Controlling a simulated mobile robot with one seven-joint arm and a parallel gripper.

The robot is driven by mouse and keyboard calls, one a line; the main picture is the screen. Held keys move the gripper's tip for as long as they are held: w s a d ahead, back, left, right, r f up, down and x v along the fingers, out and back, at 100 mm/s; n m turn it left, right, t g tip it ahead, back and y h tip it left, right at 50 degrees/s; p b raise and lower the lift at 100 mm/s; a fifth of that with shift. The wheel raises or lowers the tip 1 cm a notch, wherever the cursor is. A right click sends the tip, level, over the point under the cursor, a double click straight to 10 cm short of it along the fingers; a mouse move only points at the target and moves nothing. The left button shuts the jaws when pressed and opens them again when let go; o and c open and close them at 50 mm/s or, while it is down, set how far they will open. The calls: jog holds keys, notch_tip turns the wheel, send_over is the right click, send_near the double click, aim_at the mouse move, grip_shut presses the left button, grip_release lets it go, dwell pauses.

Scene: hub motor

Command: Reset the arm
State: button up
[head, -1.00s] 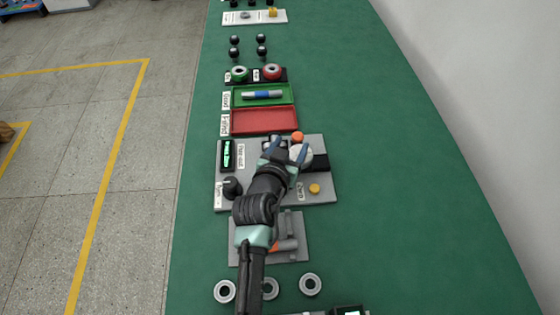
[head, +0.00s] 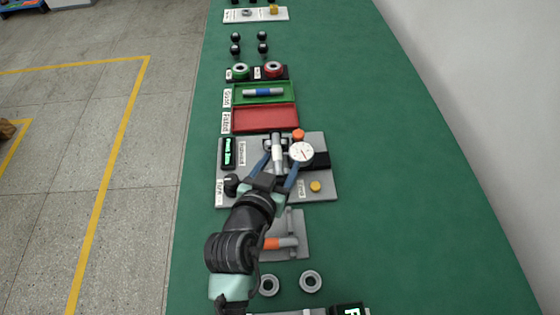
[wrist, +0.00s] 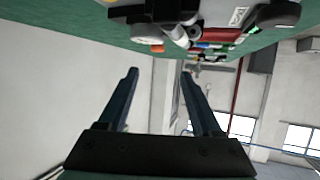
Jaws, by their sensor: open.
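My gripper (head: 279,170) is open over the front part of the grey test plate (head: 319,190), its two blue fingers spread apart. A grey-white cylindrical part (head: 277,155) stands out on the plate beyond the fingers; nothing shows held between them. In the wrist view my gripper (wrist: 160,75) is open and empty, with the wall behind it. My arm comes in from the bottom of the head view and hides part of the fixture below the plate.
The plate carries a round dial gauge (head: 301,153), an orange knob (head: 298,134), a black knob (head: 231,184) and a yellow button (head: 315,186). Beyond lie a red tray (head: 264,119) and a green tray (head: 285,89) holding a part. Rings (head: 311,281) lie nearer. The green table is clear at right.

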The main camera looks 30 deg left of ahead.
jog(key=w+d+r+m+t+p, duration=0.1)
jog(key=w+d+r+t, duration=0.15)
jog(key=r, duration=0.85)
jog(key=w+d+r+t+p, duration=0.1)
jog(key=w+d+r+t, duration=0.15)
jog(key=r, duration=0.85)
jog(key=w+d+r+m+t+p, duration=0.15)
jog(key=d+r, duration=0.25)
jog(key=r, duration=0.7)
jog(key=s+d+r+t+h, duration=0.1)
jog(key=s+d+r+t, duration=0.1)
jog(key=r, duration=0.7)
jog(key=s+d+r+t+h+p, duration=0.1)
jog(key=s+d+r+t, duration=0.2)
jog(key=s+r, duration=0.3)
jog(key=s+d+r+t, duration=0.2)
jog(key=s+d+r, duration=0.2)
jog(key=r, duration=0.8)
jog(key=shift+s+d+t+h+p, duration=0.25)
jog(key=shift+d+t+h+p, duration=0.1)
jog(key=shift+d+h+p, duration=0.05)
jog(key=shift+c, duration=0.3)
